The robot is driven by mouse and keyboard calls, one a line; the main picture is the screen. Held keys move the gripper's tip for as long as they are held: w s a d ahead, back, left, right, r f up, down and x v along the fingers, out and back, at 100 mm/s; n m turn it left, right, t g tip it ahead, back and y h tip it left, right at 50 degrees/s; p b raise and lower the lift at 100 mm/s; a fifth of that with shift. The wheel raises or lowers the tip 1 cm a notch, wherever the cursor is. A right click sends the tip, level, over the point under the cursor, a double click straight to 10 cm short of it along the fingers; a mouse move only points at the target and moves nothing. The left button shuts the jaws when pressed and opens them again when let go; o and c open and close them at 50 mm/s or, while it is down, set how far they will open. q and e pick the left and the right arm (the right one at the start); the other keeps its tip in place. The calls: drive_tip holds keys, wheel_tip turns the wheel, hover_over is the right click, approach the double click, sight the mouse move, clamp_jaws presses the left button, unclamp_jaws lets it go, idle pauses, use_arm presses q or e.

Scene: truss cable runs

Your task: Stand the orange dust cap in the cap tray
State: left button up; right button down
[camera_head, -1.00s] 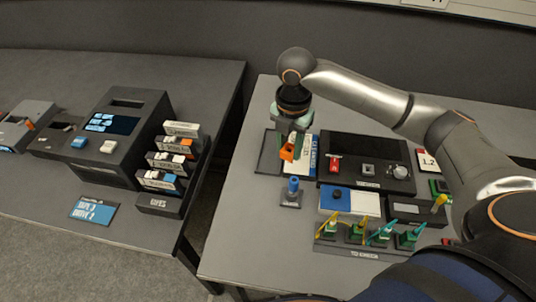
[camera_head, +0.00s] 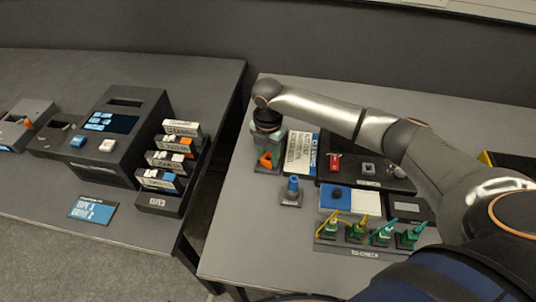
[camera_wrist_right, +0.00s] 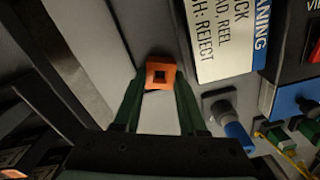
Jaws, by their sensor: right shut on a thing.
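The orange dust cap (camera_head: 266,160) is between the fingers of my right gripper (camera_head: 268,152). In the right wrist view the cap (camera_wrist_right: 161,75) shows as an orange square with a dark square hole, held at the fingertips of the gripper (camera_wrist_right: 160,88). The cap tray (camera_head: 262,171) is a shallow dark tray at the table's left side, mostly hidden by the gripper. The cap is over the tray area; I cannot tell whether it touches the tray floor. My left gripper is not in view.
A white and blue printed card (camera_head: 300,153) lies right of the tray. A blue-topped connector on a grey base (camera_head: 291,192) stands in front. A rack of several green connectors (camera_head: 368,238) is nearer. The front left table is clear.

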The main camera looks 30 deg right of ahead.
drive_tip(key=shift+c, duration=2.3)
unclamp_jaws()
drive_tip(key=shift+f, duration=0.1)
wheel_tip(320, 180, up, 12)
